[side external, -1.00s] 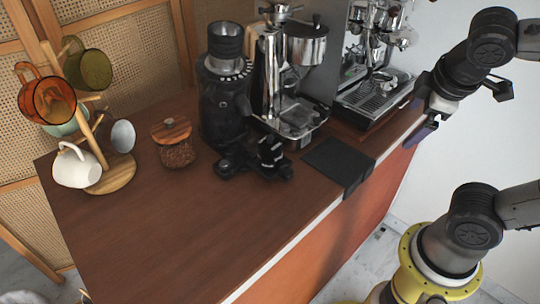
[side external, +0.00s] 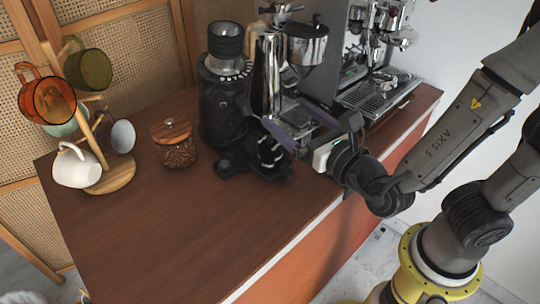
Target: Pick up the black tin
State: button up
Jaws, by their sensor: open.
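A small dark cylindrical object (side external: 267,154) stands low in front of the black grinder and is the likeliest black tin; I cannot tell for certain. It is partly hidden by my gripper. My gripper (side external: 283,110) is open, with its two purplish fingers spread and pointing up and left in the picture. The near finger overlaps the upper right of the dark object in this view. I cannot tell the depth between them or whether they touch. Nothing shows between the fingers as held.
The black grinder (side external: 222,105) and a chrome machine (side external: 268,75) stand close behind. An espresso machine (side external: 375,85) is at the back right. A lidded jar (side external: 175,145) and a mug tree (side external: 112,178) stand left. The front left of the wooden counter (side external: 190,225) is clear.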

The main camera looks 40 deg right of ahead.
send_near(277, 156)
jog(key=w, duration=0.2)
jog(key=w+d, duration=0.1)
jog(key=w, duration=0.2)
jog(key=shift+r, duration=0.25)
jog(key=shift+w+d+f, duration=0.1)
jog(key=shift+w+f, duration=0.05)
jog(key=shift+f, duration=0.15)
jog(key=shift+w+d, duration=0.2)
jog(key=shift+w, duration=1)
jog(key=shift+w+d, duration=0.2)
jog(key=shift+w, duration=1)
jog(key=shift+w+d, duration=0.2)
jog(key=shift+w, duration=1)
jog(key=c, duration=1.5)
jog(key=shift+r, duration=0.1)
